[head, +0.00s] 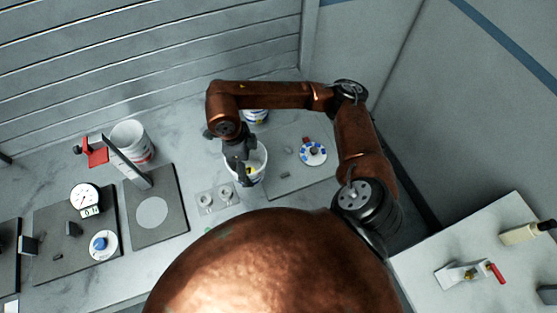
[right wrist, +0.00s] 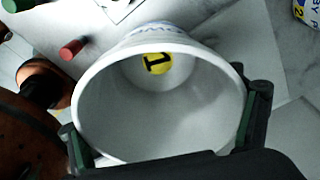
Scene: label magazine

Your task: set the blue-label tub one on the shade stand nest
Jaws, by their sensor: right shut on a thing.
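The tub one (right wrist: 165,105) is white, with blue print on its outer side and a yellow disc marked 1 seen inside at its base. My right gripper (right wrist: 165,130) has a finger on each side of it and is shut on it. In the head view the tub (head: 260,163) is partly hidden behind my right gripper (head: 243,178). A dark plate with a pale round spot (head: 152,212) and a post with a red clamp stands to the left; it looks like the shade stand. The tub is apart from it. My left gripper is not in view.
A red-print tub (head: 130,140) stands behind the post. A blue-print tub (head: 255,117) is half hidden behind my arm; a tub marked 2 (right wrist: 308,12) shows in the wrist view. A dial plate (head: 85,197), small grey blocks (head: 205,200) and a blue-and-white ring (head: 313,153) lie around.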

